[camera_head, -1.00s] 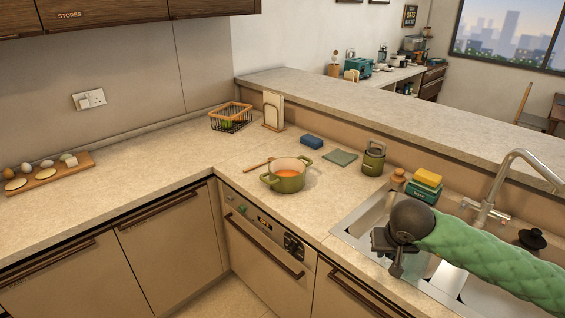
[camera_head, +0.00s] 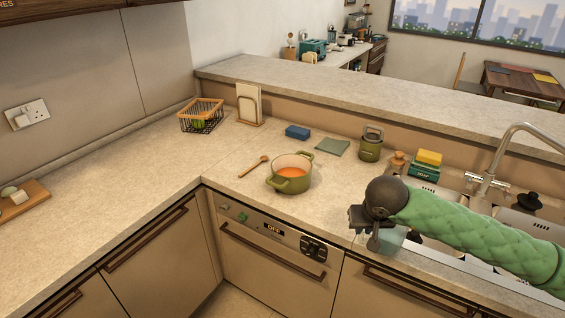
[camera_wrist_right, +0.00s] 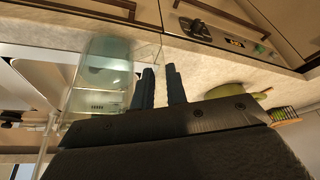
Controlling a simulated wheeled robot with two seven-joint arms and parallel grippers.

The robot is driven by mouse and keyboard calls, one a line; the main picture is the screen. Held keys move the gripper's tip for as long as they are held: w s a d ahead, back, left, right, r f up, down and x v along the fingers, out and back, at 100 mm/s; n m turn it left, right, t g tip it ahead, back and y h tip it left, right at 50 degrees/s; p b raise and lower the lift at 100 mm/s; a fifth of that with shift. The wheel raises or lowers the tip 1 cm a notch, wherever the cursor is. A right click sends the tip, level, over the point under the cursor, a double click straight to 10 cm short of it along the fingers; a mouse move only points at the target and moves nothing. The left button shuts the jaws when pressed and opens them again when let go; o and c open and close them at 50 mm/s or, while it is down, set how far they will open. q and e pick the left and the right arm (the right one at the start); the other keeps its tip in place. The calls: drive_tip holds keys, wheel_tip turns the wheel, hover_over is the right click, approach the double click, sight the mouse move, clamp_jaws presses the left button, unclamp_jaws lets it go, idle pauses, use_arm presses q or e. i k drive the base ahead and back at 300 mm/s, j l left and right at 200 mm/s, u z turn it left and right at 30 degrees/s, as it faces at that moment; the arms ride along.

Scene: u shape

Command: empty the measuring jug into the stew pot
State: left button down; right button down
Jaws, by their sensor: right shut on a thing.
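The stew pot (camera_head: 284,186) is green with two handles and stands upright on the counter, with orange stew inside. My right gripper (camera_head: 368,238) is left of the sink basin, to the right of and nearer than the pot. It is shut on the measuring jug (camera_head: 393,240), a clear, pale teal vessel partly hidden behind the gripper and arm. The right wrist view shows the jug (camera_wrist_right: 105,75) beside the gripper's dark fingers (camera_wrist_right: 162,86); the grip point itself is unclear. The pot (camera_wrist_right: 232,90) also shows there, apart from the jug. My left gripper is out of view.
A wooden spoon (camera_head: 253,167) lies left of the pot. The tap (camera_head: 497,165) and sponges (camera_head: 427,163) are by the sink. The left counter has free room.

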sight(291, 174)
drive_tip(key=j+z, duration=0.5)
drive_tip(key=j, duration=1.85)
